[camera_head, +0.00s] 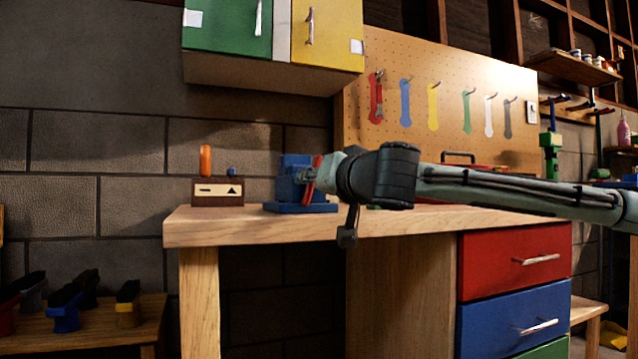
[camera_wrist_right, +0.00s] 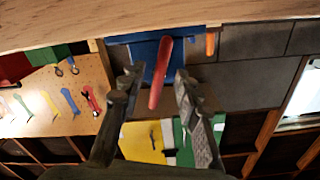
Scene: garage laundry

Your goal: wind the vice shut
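The blue vice (camera_head: 292,184) stands on the wooden workbench, near its left end. Its red handle (camera_head: 317,177) is on the side facing my right gripper (camera_head: 314,174), which comes in from the right. In the right wrist view, the picture is turned over, with the bench at the top. There the red handle (camera_wrist_right: 160,78) lies between the two parted fingers of my right gripper (camera_wrist_right: 159,74), with gaps on both sides. The blue vice body (camera_wrist_right: 145,47) is behind the handle. The right gripper is open. My left gripper is in neither view.
A brown box with an orange knob (camera_head: 217,190) stands left of the vice on the workbench (camera_head: 260,229). Green and yellow cabinets (camera_head: 327,35) hang above. A pegboard (camera_head: 450,75) with coloured wrenches is behind my right arm. Red and blue drawers (camera_head: 513,262) are below.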

